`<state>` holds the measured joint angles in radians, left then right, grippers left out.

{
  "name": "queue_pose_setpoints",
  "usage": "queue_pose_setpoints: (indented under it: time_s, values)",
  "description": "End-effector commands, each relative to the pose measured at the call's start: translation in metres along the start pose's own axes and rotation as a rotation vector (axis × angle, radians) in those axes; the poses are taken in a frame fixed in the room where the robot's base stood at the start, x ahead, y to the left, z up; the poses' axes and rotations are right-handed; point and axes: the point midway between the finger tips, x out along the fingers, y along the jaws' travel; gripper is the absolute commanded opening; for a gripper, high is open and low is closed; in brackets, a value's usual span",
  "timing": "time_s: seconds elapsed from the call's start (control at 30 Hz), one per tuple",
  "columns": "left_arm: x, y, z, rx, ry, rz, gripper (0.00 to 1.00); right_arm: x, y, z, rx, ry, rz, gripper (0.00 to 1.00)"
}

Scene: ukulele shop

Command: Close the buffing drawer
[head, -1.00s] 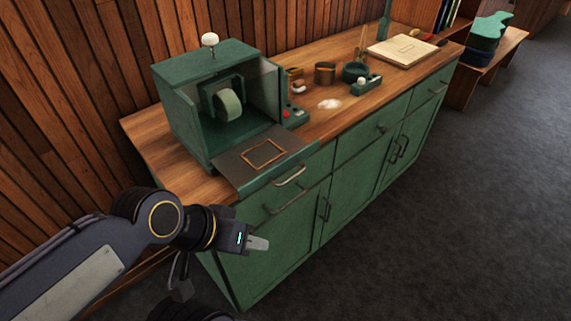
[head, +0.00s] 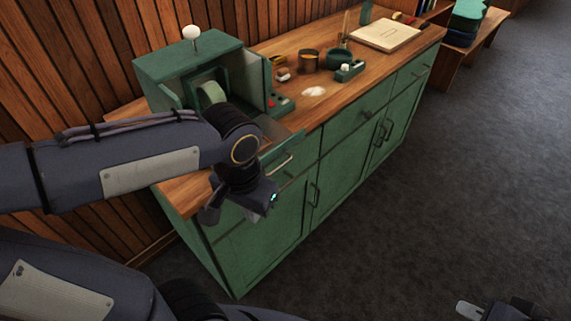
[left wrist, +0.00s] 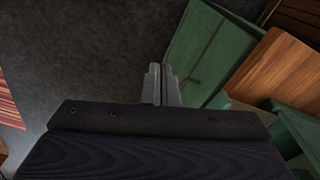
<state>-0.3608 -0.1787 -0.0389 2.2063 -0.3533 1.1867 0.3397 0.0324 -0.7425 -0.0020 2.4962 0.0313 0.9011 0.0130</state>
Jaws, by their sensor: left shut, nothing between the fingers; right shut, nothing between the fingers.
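The buffing drawer (head: 287,146) sticks out at the counter's front edge, below the open green buffing box (head: 190,65). Its bar handle (head: 280,163) shows on the right of my arm; much of the drawer is hidden behind my left arm. My left gripper (head: 272,200) is low in front of the cabinet, near the drawer's front; I cannot tell whether it touches. In the left wrist view its fingers (left wrist: 163,85) are shut and empty, with the green cabinet (left wrist: 205,50) to their right. My right gripper (head: 468,310) is shut at the bottom right, far from the drawer.
Green cabinet doors (head: 335,165) with handles lie below. A wooden bench (head: 470,55) stands at the far right. The grey floor (head: 430,190) is clear.

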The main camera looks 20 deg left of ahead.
Motion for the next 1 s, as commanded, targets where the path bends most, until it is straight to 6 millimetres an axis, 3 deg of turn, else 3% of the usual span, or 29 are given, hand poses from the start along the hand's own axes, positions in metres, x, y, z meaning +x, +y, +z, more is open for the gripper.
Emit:
queue_pose_setpoints:
  time_s: [0.13, 0.3, 0.5, 0.6, 0.77, 1.0]
  values:
    - [-0.007, 0.020, -0.041, 0.123, -0.098, -0.271, 0.00, -0.010, -0.004, -0.005, 0.000, 0.000, 0.000, 0.00]
    - [-0.016, 0.058, -0.086, 0.217, -0.075, -0.603, 0.00, -0.017, -0.008, -0.008, 0.000, 0.000, 0.000, 0.00]
    - [-0.024, 0.100, -0.115, 0.265, 0.027, -0.850, 0.00, -0.021, -0.009, -0.010, 0.000, 0.000, 0.000, 0.00]
    - [-0.025, 0.109, -0.119, 0.270, 0.056, -0.897, 0.00, -0.021, -0.010, -0.011, 0.000, 0.000, 0.000, 0.00]
    - [-0.018, 0.101, -0.122, 0.269, 0.061, -0.909, 0.00, -0.022, -0.010, -0.011, 0.000, 0.000, 0.000, 0.00]
    - [0.010, 0.065, -0.129, 0.268, 0.055, -0.907, 0.00, -0.028, -0.013, -0.014, 0.000, 0.000, 0.000, 0.00]
